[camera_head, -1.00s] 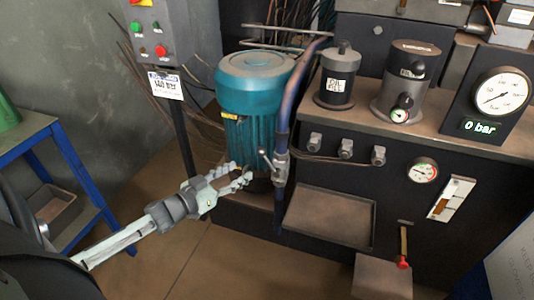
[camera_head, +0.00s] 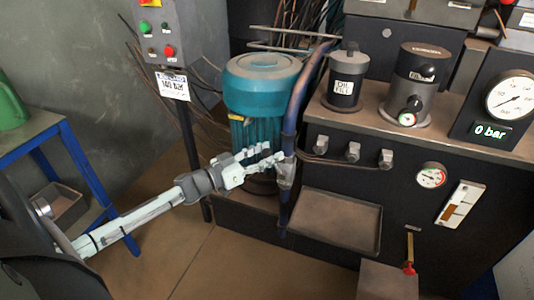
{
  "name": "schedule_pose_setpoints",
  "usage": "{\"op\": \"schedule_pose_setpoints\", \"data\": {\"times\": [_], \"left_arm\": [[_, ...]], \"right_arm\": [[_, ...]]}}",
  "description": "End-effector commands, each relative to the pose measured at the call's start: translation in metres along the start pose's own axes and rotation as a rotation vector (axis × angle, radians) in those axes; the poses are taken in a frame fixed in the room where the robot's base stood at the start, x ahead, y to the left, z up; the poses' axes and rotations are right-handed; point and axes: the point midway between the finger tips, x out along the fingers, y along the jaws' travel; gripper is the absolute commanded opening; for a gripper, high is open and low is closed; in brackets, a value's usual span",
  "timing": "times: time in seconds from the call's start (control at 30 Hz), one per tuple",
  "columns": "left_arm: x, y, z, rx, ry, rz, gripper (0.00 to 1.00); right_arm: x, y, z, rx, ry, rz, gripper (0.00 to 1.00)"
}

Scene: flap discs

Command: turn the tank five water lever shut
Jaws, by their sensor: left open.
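A grey valve (camera_head: 285,178) sits on the upright blue pipe (camera_head: 290,130) in front of the teal motor (camera_head: 255,95). Its small lever is mostly hidden by my fingers now. My left gripper (camera_head: 274,156) reaches in from the left, its two fingers open and pointing right at the valve. The fingertips overlap the pipe and lever area; I cannot tell whether they touch. A second lever, with a yellow stem and red end (camera_head: 409,268), hangs low on the black cabinet. No tank five label is readable. My right gripper is not in view.
The black cabinet (camera_head: 335,260) carries an oil fill pot (camera_head: 345,90), a gauge reading 0 bar (camera_head: 488,132) and a tray (camera_head: 335,222). A control post (camera_head: 190,135) stands behind my arm. A blue-framed bench (camera_head: 85,165) is at left. The floor between is clear.

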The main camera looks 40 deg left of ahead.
Motion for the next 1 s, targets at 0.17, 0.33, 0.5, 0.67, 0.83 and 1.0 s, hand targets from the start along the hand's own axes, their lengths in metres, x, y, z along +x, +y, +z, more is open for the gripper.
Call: {"op": "schedule_pose_setpoints", "data": {"times": [0.17, 0.33, 0.5, 0.67, 0.83, 1.0], "left_arm": [[-0.0001, 0.0, 0.0001, 0.0, 0.0, 0.0, 0.45], [-0.0002, 0.0, 0.0, 0.0, 0.0, 0.0, 0.24], [-0.0003, 0.0001, -0.0001, 0.001, 0.0, 0.0, 0.03], [-0.0003, 0.0001, -0.0001, 0.001, 0.0, 0.0, 0.0], [-0.0004, -0.0001, 0.0002, -0.001, 0.001, 0.0, 0.0], [-0.0014, -0.002, 0.0023, -0.021, 0.015, 0.001, 0.0]], "right_arm": [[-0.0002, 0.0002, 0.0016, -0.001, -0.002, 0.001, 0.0], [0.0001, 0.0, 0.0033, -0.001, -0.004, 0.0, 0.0], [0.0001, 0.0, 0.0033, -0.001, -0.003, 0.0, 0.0], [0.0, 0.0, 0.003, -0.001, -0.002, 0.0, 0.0], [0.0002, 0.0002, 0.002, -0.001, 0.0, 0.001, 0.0], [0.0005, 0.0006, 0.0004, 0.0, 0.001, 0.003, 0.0]]}}
